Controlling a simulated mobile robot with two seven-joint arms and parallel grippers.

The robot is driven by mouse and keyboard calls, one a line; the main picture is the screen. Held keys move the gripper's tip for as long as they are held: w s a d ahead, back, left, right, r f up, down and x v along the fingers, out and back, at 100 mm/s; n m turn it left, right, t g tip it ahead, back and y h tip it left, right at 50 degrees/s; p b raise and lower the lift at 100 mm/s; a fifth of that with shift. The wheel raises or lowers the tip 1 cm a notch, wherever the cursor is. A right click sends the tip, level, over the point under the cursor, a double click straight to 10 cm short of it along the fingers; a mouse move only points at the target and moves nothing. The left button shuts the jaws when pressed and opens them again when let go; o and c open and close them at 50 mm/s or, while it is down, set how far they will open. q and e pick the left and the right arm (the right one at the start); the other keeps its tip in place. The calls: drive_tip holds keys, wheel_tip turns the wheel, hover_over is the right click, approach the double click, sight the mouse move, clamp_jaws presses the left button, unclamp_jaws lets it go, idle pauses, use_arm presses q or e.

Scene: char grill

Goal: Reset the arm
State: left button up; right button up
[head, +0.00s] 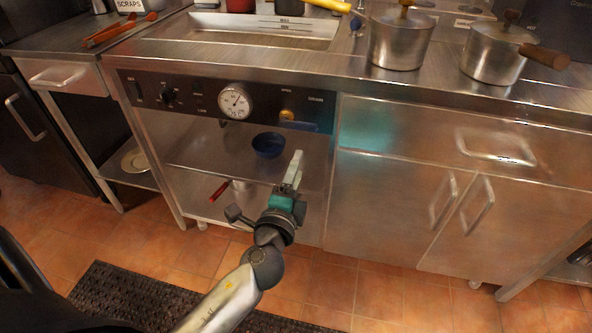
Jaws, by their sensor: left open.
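My left arm comes in from the bottom left, and its left gripper (293,172) is in front of the open shelves of the steel counter unit (229,150). The gripper is open, seen partly edge-on, with its fingers pointing up and nothing seen between them. It appears below and to the right of a dark blue bowl (268,145) on the upper shelf; I cannot tell the exact gap. My right gripper is out of view.
Steel drawers and cupboard doors (400,195) stand to the right. Two lidded pots (400,42) (492,58) sit on the counter. A red-handled pan (220,190) lies on the lower shelf. A dark mat (150,300) covers part of the tiled floor, which is otherwise open at lower right.

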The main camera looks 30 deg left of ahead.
use_arm(q)
drive_tip(key=shift+f, duration=0.1)
drive_tip(key=s+f+n+g+h+p, duration=0.1)
drive_tip(key=s+f+n+g+p, duration=0.25)
drive_tip(key=f, duration=0.95)
drive_tip(key=s+f+n+g+h+p, duration=0.15)
drive_tip(key=s+f+g, duration=0.45)
drive_tip(key=f, duration=0.7)
drive_tip(key=s+f+n+g+p, duration=0.1)
drive_tip(key=s+f+n, duration=0.3)
drive_tip(key=s, duration=0.8)
drive_tip(key=s+f+n+g+p, duration=0.2)
drive_tip(key=s+f+n+g, duration=0.2)
drive_tip(key=s+f, duration=0.3)
drive_tip(key=s+a+h, duration=0.1)
drive_tip(key=s, duration=0.4)
drive_tip(key=shift+s+f+g, duration=0.2)
drive_tip(key=shift+s+g, duration=0.15)
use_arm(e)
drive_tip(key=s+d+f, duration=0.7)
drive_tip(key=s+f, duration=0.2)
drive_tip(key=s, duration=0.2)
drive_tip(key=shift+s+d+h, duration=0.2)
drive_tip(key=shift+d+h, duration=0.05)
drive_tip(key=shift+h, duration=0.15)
